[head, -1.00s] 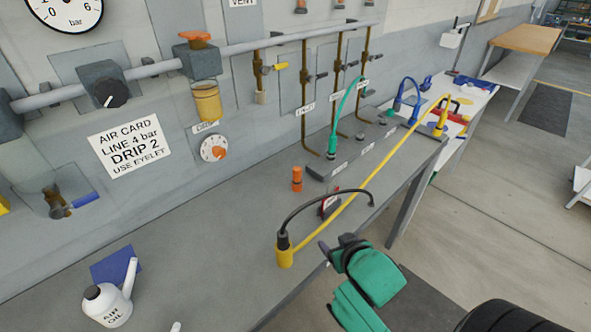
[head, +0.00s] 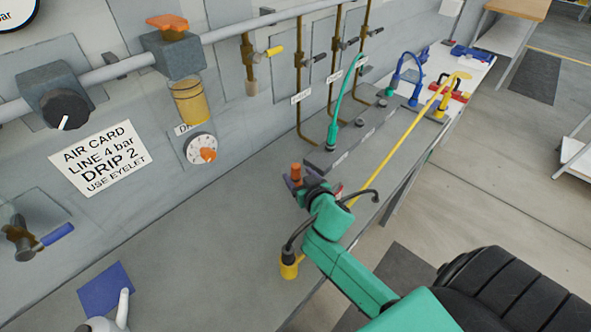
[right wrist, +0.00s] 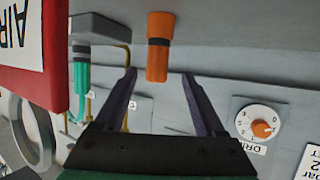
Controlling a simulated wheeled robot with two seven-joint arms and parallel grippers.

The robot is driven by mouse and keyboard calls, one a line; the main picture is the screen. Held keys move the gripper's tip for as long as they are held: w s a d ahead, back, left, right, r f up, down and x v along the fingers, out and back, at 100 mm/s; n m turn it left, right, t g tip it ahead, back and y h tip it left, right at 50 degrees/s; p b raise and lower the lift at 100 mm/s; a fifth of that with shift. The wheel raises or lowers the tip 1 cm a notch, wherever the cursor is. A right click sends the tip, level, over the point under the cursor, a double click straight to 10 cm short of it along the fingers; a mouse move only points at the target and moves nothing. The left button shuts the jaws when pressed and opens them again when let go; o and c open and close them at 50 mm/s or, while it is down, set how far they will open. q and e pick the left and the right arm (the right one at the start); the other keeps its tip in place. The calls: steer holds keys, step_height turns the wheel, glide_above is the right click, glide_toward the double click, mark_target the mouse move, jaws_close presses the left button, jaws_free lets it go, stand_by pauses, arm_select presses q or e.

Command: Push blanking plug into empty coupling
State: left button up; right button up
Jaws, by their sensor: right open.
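The orange blanking plug (head: 296,170), with a dark band around its middle, stands on the bench in front of the grey coupling block (head: 345,150). In the right wrist view the plug (right wrist: 158,62) shows between and just beyond the two fingertips, with clear space on both sides. My right gripper (head: 298,182) is open around or just short of the plug; the exact depth is hard to tell. The block carries dark couplings; one holds a green hose (head: 333,132), and another (head: 359,123) seems to have nothing in it. My left gripper is not in view.
A red block with a white label (right wrist: 58,60) stands close beside the gripper. A yellow hose (head: 400,138) and a black hose run past my right arm. A dial (head: 202,150) is on the wall panel.

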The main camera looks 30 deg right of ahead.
mark_target(298, 172)
steer(key=x, duration=0.2)
steer(key=p+x, duration=0.1)
steer(key=x, duration=0.1)
steer(key=shift+w+d+f, duration=0.15)
steer(key=shift+w+d, duration=0.1)
jaws_close()
